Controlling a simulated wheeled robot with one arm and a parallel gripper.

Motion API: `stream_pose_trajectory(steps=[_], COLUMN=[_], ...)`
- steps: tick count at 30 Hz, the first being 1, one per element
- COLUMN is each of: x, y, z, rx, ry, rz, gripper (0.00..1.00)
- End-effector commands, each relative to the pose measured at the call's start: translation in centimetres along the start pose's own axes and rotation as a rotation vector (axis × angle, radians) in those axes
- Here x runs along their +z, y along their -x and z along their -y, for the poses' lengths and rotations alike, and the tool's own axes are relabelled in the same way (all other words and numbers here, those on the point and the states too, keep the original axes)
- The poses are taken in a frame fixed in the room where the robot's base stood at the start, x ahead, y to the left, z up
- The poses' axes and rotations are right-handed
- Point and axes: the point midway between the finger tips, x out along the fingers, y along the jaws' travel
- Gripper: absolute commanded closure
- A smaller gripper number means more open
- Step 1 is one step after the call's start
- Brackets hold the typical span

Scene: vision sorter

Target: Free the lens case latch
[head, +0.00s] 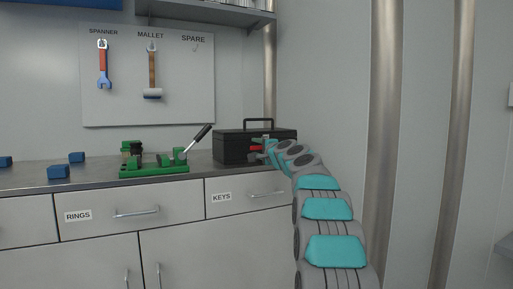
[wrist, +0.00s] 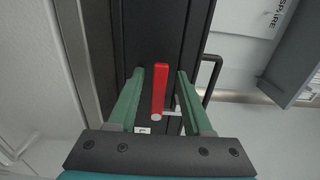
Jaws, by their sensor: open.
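The lens case is a black box (head: 232,146) with a top handle (head: 258,122), standing on the counter in the head view. Its red latch (head: 255,148) is on the front face, partly behind my gripper. In the wrist view the red latch (wrist: 160,88) lies between the two green fingers of my gripper (wrist: 160,78). The fingers are open, with a gap on both sides of the latch. The dark case face (wrist: 188,20) fills the middle of that view, and its handle (wrist: 212,75) shows to the right.
Left of the case, a green fixture (head: 155,169) with a dark-handled tool (head: 196,140) sits on the counter (head: 100,178). Blue blocks (head: 60,172) lie farther left. A pegboard (head: 125,75) holds a spanner and a mallet. A metal pipe (head: 385,120) stands to the right.

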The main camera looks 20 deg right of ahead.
Motion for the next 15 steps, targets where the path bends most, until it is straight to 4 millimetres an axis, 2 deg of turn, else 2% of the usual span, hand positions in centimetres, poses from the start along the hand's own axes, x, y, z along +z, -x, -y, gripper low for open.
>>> stream_pose_trajectory(steps=[8,15], x=[0.02,0.02], y=[-0.1,-0.1], z=[-0.09,-0.1], rx=[0.001,0.001], ry=[-0.001,-0.001], rz=[0.0,0.0], gripper=[0.5,0.76])
